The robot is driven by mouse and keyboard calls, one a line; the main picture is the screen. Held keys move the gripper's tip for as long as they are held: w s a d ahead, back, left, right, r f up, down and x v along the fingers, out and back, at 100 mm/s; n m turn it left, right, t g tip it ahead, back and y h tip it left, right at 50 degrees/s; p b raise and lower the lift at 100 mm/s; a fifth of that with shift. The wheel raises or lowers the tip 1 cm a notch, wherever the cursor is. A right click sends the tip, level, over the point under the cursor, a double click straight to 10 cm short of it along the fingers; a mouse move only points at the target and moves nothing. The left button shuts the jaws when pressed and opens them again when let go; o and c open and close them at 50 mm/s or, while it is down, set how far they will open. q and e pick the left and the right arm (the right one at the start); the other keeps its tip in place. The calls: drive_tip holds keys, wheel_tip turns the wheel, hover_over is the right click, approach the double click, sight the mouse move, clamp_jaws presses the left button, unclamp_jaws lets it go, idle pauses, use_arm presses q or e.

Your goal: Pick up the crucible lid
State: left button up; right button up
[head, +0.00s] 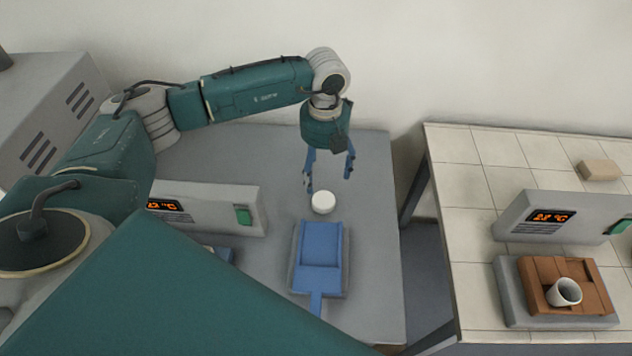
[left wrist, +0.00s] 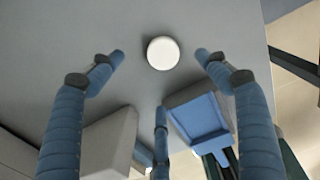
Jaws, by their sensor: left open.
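A round white crucible lid (head: 323,203) lies on the grey table (head: 371,215), just behind a blue tray-like piece (head: 321,243). My left gripper (head: 328,180) hangs fingers-down above and slightly behind the lid in the head view, open and empty. In the left wrist view the lid (left wrist: 163,53) shows between the tips of the spread blue fingers (left wrist: 159,57), apart from them. A white crucible (head: 564,291) stands in a brown brick block (head: 595,298) on the tiled table at right. My right gripper is not in view.
A furnace control panel with a lit display (head: 210,207) stands left of the lid. Another panel (head: 548,217) is on the tiled table (head: 463,235), with a tan block (head: 599,170) behind it. A gap separates the tables. The grey table right of the lid is clear.

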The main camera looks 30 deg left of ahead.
sight(324, 199)
use_arm(q)
drive_tip(key=f+b, duration=0.2)
drive_tip(key=f, duration=0.1)
drive_tip(key=f+b, duration=0.1)
drive_tip(key=shift+s+d+f, duration=0.3)
drive_tip(key=shift+s+d, duration=0.05)
drive_tip(key=shift+d, duration=0.05)
drive_tip(key=shift+w+a+f+b, duration=0.15)
drive_tip(key=shift+f+b, duration=0.3)
drive_tip(key=shift+f, duration=0.2)
wheel_tip(324, 199, down, 5)
drive_tip(key=b, duration=0.3)
drive_tip(key=shift+r, duration=0.3)
drive_tip(key=c, duration=1)
